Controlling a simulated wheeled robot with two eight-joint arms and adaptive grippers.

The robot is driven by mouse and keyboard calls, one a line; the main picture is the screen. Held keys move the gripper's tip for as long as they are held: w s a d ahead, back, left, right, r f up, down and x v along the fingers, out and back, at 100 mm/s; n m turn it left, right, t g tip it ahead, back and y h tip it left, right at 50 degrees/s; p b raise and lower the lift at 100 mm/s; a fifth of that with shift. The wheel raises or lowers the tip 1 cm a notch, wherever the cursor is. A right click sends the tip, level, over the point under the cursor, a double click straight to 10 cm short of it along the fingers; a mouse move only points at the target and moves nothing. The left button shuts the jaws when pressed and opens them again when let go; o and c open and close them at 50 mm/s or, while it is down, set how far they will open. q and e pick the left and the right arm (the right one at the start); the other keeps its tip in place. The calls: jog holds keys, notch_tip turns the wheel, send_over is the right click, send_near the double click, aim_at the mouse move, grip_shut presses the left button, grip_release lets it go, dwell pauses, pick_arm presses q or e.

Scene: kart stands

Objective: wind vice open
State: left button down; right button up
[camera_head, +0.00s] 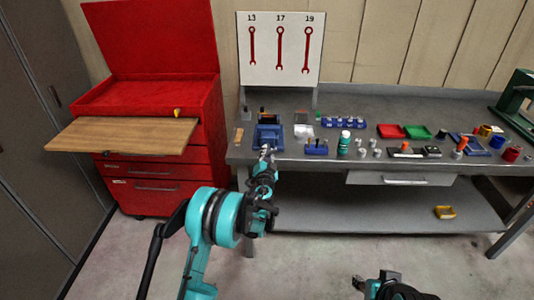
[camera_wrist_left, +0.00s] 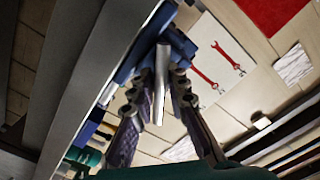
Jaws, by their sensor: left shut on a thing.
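The blue vice (camera_head: 268,133) stands on the left end of the grey workbench, at its front edge. My left gripper (camera_head: 265,154) reaches up to the front of the vice. In the left wrist view my two dark fingers (camera_wrist_left: 163,80) close around a grey metal bar, the vice handle (camera_wrist_left: 160,98), below the blue vice body (camera_wrist_left: 150,36). The exact contact of the fingertips and the gap between the vice jaws are too small to tell. Part of my right arm's end (camera_head: 392,287) shows at the bottom edge of the head view; its fingers cannot be made out.
A red tool cabinet (camera_head: 150,160) with a wooden board (camera_head: 125,135) stands left. A wrench panel (camera_head: 279,48) stands behind.

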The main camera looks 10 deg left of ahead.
dwell(0.7)
pick_arm(q)
jog(key=c, duration=1.3)
grip_release()
jog(key=shift+d, duration=0.1)
jog(key=shift+s, duration=0.1)
jog(key=s, duration=0.4)
jog(key=s+d, duration=0.1)
jog(key=s, duration=0.6)
jog(key=shift+s+d, duration=0.3)
jog(key=shift+s, duration=0.05)
